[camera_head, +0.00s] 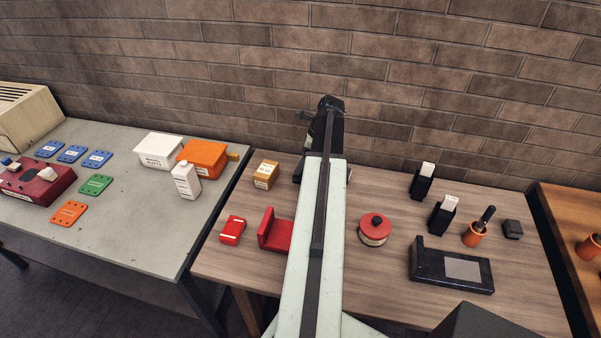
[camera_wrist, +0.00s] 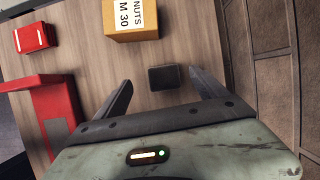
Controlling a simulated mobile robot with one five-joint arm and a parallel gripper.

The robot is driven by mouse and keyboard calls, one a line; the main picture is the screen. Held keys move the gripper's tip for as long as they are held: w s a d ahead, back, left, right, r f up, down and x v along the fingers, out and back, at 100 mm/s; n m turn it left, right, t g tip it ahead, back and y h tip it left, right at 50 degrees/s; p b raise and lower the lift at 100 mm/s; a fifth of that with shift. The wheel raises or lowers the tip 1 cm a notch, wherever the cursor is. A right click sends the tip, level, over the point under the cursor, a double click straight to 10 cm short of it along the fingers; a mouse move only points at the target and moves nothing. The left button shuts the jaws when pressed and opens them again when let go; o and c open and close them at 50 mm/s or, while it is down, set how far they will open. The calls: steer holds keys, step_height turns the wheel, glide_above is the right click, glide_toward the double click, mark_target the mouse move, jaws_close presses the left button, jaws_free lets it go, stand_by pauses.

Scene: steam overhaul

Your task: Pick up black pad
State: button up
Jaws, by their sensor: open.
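A small dark, rounded square block, which looks like the black pad (camera_wrist: 165,77), lies on the wooden table in the wrist view. My gripper (camera_wrist: 160,79) is open, with one finger on either side of the pad in the picture and nothing held. I cannot tell how high the fingers are above the table. In the head view my arm covers the area right of the nuts box, so this pad cannot be made out there. A similar small black block (camera_head: 512,229) sits at the table's right side.
The nuts box (camera_wrist: 130,17) is close to the pad. A red holder (camera_wrist: 55,105) and a small red box (camera_wrist: 32,38) lie further left. The brick wall (camera_wrist: 285,80) is on the other side. A red round tin (camera_head: 374,229) and black tray (camera_head: 450,267) stand right of my arm.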

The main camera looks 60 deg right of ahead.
steer(key=shift+s+d+m, duration=0.4)
steer(key=shift+s+d, duration=0.2)
steer(key=shift+s, duration=0.1)
steer(key=b+x, duration=0.2)
steer(key=shift+w+f+b, duration=0.1)
steer(key=shift+f+b, duration=0.25)
steer(key=shift+b, duration=0.05)
steer(key=shift+w, duration=0.1)
steer(key=b+x, duration=0.5)
steer(key=shift+s+a+f, duration=0.15)
steer(key=shift+s+f, duration=0.05)
steer(key=shift+s, duration=0.1)
steer(key=shift+w+r, duration=0.1)
steer(key=shift+r, duration=0.05)
steer(key=shift+c, duration=0.3)
steer(key=c, duration=1.5)
